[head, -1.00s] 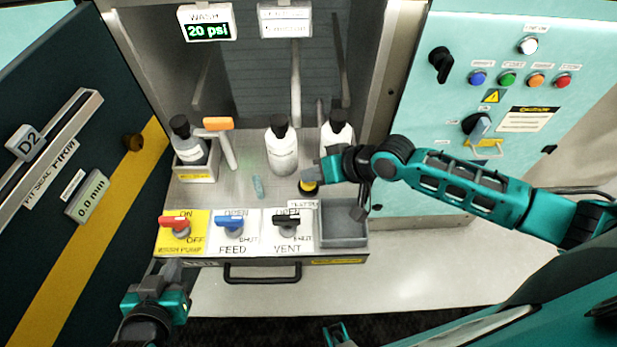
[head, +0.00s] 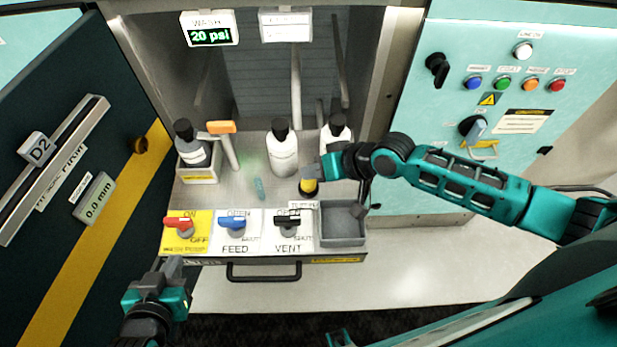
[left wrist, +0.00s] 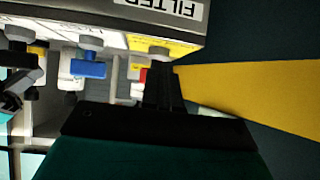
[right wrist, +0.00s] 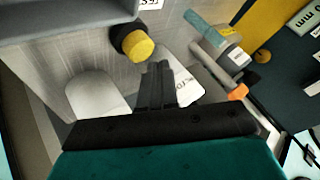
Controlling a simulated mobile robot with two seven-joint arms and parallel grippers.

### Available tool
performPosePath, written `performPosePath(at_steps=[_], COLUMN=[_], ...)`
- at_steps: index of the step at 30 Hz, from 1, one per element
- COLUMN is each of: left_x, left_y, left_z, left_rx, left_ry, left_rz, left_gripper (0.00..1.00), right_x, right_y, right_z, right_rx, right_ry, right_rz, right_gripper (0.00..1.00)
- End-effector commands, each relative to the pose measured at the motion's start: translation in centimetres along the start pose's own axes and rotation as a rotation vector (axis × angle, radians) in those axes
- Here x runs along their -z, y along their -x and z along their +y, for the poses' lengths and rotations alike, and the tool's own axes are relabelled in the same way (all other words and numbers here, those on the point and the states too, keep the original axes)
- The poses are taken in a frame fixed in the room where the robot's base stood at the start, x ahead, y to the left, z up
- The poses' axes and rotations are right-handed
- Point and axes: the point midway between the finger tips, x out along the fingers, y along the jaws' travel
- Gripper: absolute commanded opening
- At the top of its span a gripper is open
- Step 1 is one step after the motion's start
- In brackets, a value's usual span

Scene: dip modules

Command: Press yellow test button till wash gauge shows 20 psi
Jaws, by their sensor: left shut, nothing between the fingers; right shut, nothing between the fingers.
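The yellow test button (head: 308,186) is a yellow cap on a dark base, on the bench in front of the bottles; it also shows in the right wrist view (right wrist: 137,46). The wash gauge (head: 210,36) reads 20 psi in green. My right gripper (head: 322,168) is shut and empty just beside the button in the head view. In the right wrist view its fingertips (right wrist: 158,66) lie close to the yellow cap with a small gap in the picture; contact cannot be told. My left gripper (head: 172,268) is shut and empty in front of the panel's left corner.
The front panel has red (head: 180,224), blue (head: 235,224) and black (head: 287,222) valve handles. A grey bin (head: 342,228) is right of them. White bottles (head: 283,152) and an orange-headed hammer (head: 221,127) stand behind. An open dark door (head: 60,190) bounds the left.

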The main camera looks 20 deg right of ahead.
Motion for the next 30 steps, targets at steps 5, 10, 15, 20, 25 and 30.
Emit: performPosePath(at_steps=[5,10,15,20,25,30], left_x=[0.4,1.6,2.0,2.0,2.0,2.0], left_y=[0.3,1.1,1.2,1.1,1.1,1.1], left_z=[0.0,-0.1,-0.1,-0.1,-0.1,-0.1], left_rx=[0.0,0.0,0.0,0.001,0.001,0.001], left_ry=[0.0,0.0,-0.001,-0.001,-0.001,-0.001], left_rz=[0.0,0.0,0.006,0.006,0.006,0.005], left_gripper=[0.0,0.0,0.0,0.0,0.0,0.0], right_x=[0.3,1.2,1.9,2.5,2.6,2.6], right_y=[0.4,1.6,2.5,3.4,3.5,3.5], right_z=[-0.3,-1.2,-1.8,-2.5,-2.6,-2.5], right_rx=[0.001,0.001,0.002,0.001,0.0,0.0], right_ry=[0.0,0.0,0.001,0.0,0.0,0.0], right_rz=[0.001,0.001,0.002,0.001,0.001,0.001], right_gripper=[0.0,0.0,0.0,0.0,0.0,0.0])
